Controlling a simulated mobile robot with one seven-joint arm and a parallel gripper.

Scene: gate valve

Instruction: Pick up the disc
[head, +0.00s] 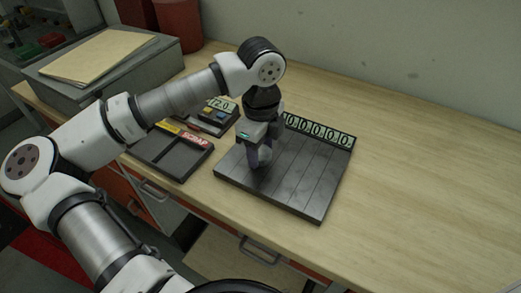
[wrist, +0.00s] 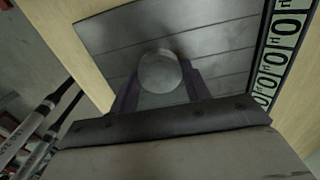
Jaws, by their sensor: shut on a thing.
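My gripper (head: 257,160) points down over the left part of a dark grooved board (head: 310,181) on the bench. Its two fingers are shut on a round grey disc (wrist: 160,71), which shows between the fingertips in the wrist view. I cannot tell whether the disc touches the board. The board also fills much of the wrist view (wrist: 215,45).
A row of number labels (head: 320,132) runs along the board's back edge. Left of it are a dark tray marked SCRAP (head: 172,158) and a device with a 72.0 readout (head: 220,105). A grey case with a folder (head: 105,55) stands at back left. The bench's right side is clear.

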